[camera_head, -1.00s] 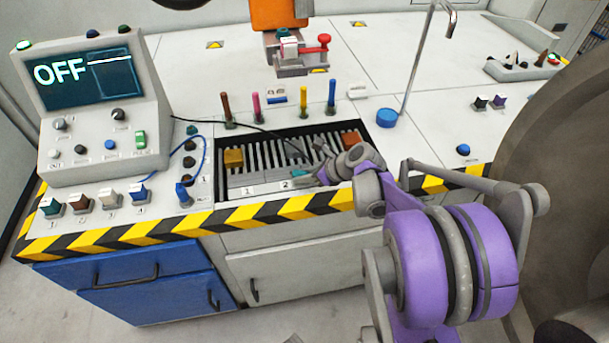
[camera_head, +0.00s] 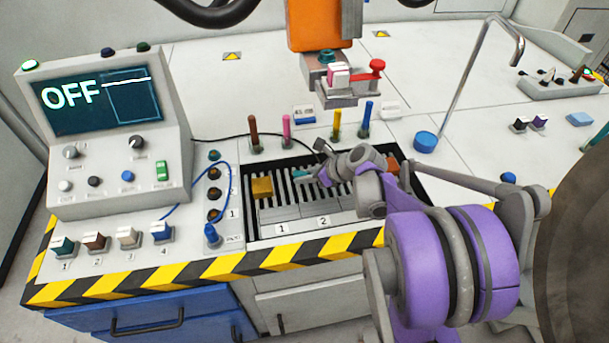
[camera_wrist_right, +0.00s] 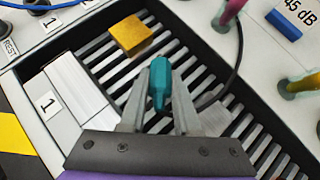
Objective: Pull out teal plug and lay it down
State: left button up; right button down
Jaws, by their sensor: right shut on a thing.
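The teal plug (camera_wrist_right: 160,84) is held between the two fingers of my right gripper (camera_wrist_right: 158,112) in the right wrist view. In the head view a small teal part of the plug (camera_head: 301,175) shows at the tip of my right gripper (camera_head: 316,174). The gripper is over the slatted tray (camera_head: 251,218), to the right of a yellow block (camera_head: 262,188). Whether the plug touches the slats I cannot tell. A black cable (camera_wrist_right: 240,60) runs behind the right finger; where it ends is hidden. My left gripper is not in view.
Brown (camera_head: 253,132), pink (camera_head: 286,130), yellow (camera_head: 336,125) and blue (camera_head: 365,120) upright plugs stand behind the tray. An orange block (camera_head: 393,164) lies at the tray's right end.

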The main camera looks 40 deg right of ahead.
jog(key=shift+f+b, duration=2.1)
jog(key=shift+f, duration=0.9)
jog(key=c, duration=0.5)
grip_release()
jog(key=shift+c, duration=0.2)
jog(key=shift+s+r, duration=0.1)
jog(key=p+v, duration=0.2)
jog(key=v, duration=0.8)
jog(key=shift+s+r+p, duration=0.2)
jog(key=shift+s+p, duration=0.05)
jog(key=shift+p, duration=0.15)
jog(key=shift+s+d, duration=0.1)
jog(key=shift+d, duration=0.05)
